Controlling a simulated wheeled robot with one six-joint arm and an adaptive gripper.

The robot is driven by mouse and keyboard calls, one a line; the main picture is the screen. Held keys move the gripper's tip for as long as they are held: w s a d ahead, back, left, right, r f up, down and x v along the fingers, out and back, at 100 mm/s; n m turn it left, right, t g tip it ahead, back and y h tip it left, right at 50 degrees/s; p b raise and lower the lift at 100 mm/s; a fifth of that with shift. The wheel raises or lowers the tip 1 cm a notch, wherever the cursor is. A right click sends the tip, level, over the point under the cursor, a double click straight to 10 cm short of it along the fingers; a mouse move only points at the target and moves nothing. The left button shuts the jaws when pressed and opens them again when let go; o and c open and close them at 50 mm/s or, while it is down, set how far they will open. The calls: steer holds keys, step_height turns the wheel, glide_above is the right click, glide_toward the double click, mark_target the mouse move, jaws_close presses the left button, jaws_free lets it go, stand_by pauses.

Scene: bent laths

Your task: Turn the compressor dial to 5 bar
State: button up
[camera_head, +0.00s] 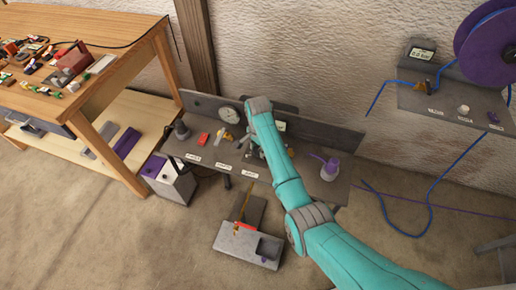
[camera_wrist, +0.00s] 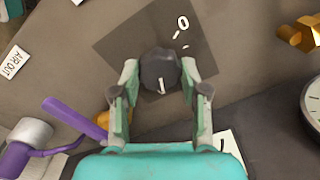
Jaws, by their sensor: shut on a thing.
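The compressor dial (camera_wrist: 160,70) is a dark round knob on a darker square plate (camera_wrist: 115,45) in the wrist view. A white pointer line on the knob points toward the picture's bottom. A white "0" and short tick marks show on the plate above right of it; other scale figures are hidden or out of view. My gripper (camera_wrist: 158,78) has one finger on each side of the knob and is shut on it. In the head view my teal arm covers the knob, and my gripper (camera_head: 256,150) is over the grey panel bench (camera_head: 215,168).
A wooden table (camera_head: 125,60) is at left, and a wall shelf with a display (camera_head: 421,53) at right.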

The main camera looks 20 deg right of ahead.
mark_target(258, 150)
steer(key=shift+m, duration=0.9)
steer(key=o, duration=1.1)
steer(key=shift+o, duration=0.2)
step_height(258, 150, up, 12)
